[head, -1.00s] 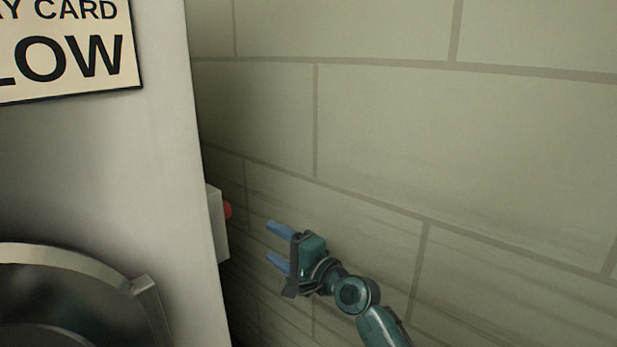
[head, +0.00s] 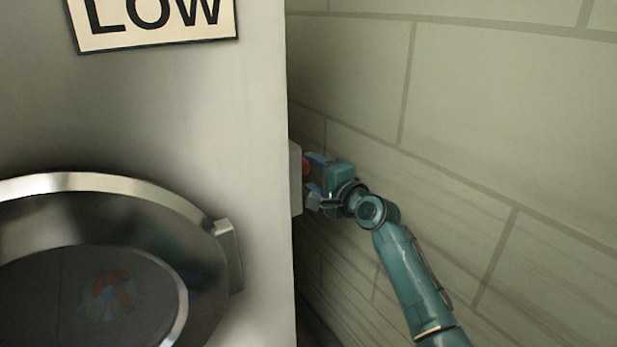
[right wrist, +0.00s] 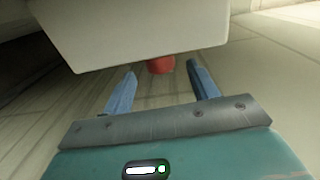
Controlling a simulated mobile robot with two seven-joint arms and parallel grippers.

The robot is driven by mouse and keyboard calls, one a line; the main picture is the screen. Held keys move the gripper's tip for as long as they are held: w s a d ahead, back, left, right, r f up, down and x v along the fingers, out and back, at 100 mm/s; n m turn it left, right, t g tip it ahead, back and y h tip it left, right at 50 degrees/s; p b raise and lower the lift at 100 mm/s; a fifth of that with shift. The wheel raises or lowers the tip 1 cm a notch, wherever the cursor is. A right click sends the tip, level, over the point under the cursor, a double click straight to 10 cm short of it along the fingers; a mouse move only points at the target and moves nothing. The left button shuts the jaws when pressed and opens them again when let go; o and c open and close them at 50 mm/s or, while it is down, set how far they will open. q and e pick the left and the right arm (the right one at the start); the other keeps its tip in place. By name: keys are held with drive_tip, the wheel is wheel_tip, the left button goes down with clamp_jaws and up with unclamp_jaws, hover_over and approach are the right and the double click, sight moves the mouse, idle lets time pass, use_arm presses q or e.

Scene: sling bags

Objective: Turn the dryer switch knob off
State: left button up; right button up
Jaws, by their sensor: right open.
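The red switch knob (head: 306,167) sticks out from a pale switch box (head: 296,180) on the right side of the dryer (head: 240,110). My right gripper (head: 314,174) is beside the box, its blue fingers pointing left toward it. In the right wrist view the red knob (right wrist: 160,65) shows below the box (right wrist: 135,35), centred just beyond the two open fingertips (right wrist: 162,72). The fingers are apart with nothing held between them. I cannot tell whether a finger touches the knob or box. My left gripper is not in view.
The dryer's round door (head: 110,200) with its handle (head: 229,255) is at the lower left. A sign (head: 150,22) is on the dryer front above it. A block wall (head: 490,130) stands to the right, with a gap between it and the dryer.

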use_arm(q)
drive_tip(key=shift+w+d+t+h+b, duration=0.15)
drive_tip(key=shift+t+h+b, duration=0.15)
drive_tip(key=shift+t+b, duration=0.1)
use_arm(e)
drive_tip(key=shift+x, duration=1.3)
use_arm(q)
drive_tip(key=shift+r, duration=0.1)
use_arm(e)
drive_tip(key=shift+r, duration=0.1)
drive_tip(key=shift+c, duration=0.5)
